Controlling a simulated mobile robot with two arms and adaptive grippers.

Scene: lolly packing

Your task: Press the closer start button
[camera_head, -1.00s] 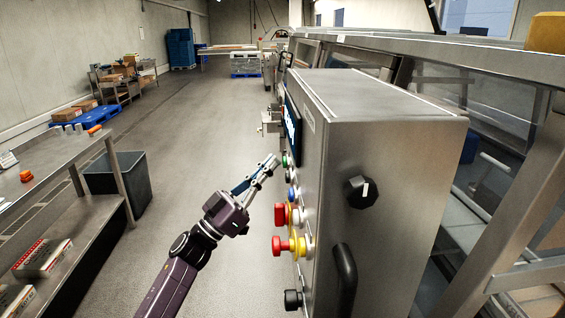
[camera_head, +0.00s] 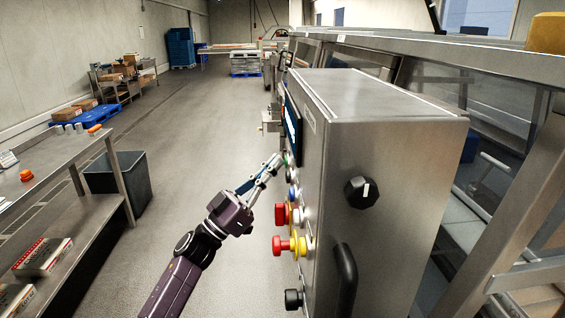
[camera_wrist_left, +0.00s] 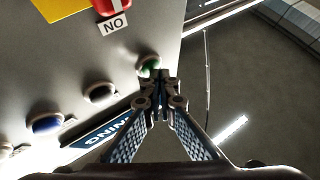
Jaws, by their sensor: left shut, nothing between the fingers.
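The steel control box (camera_head: 380,125) carries a column of buttons on its left-facing side. A green button (camera_head: 286,159) sits high in that column, below the screen; it also shows in the left wrist view (camera_wrist_left: 148,64). My left gripper (camera_head: 275,161) is shut and empty. Its tips are right at the green button; in the left wrist view the closed fingertips (camera_wrist_left: 161,77) partly overlap the button's edge. I cannot tell whether they touch it or whether it is pushed in. My right gripper is not in view.
Below are a blue button (camera_head: 292,193), a red switch (camera_head: 281,214) and a red emergency stop (camera_head: 280,246) on yellow. A black handle (camera_head: 345,278) and black knob (camera_head: 361,191) stick out of the box. A grey bin (camera_head: 117,185) stands left; the floor between is clear.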

